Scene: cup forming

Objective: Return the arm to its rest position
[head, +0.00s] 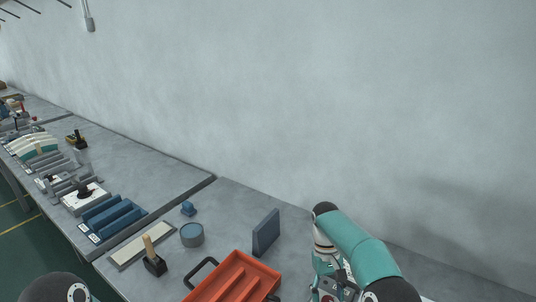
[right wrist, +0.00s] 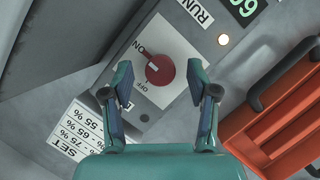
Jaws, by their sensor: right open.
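My right arm (head: 360,248) reaches in at the lower right of the head view, its gripper partly cut off at the bottom edge. In the right wrist view my right gripper (right wrist: 160,90) is open and empty. Its two fingers stand apart on either side of a red rotary knob (right wrist: 160,72) on a white plate marked ON and OFF, with clear gaps to the knob. How far the fingertips are from the panel I cannot tell. My left gripper is not in view.
A panel with a RUN label, a green display (right wrist: 243,7) and a lit lamp (right wrist: 223,39) lies beyond the fingers. An orange tray (head: 235,277) is left of my right arm. A dark blue block (head: 266,233), a round grey-blue container (head: 192,235) and a wooden-handled tool (head: 153,258) stand nearby.

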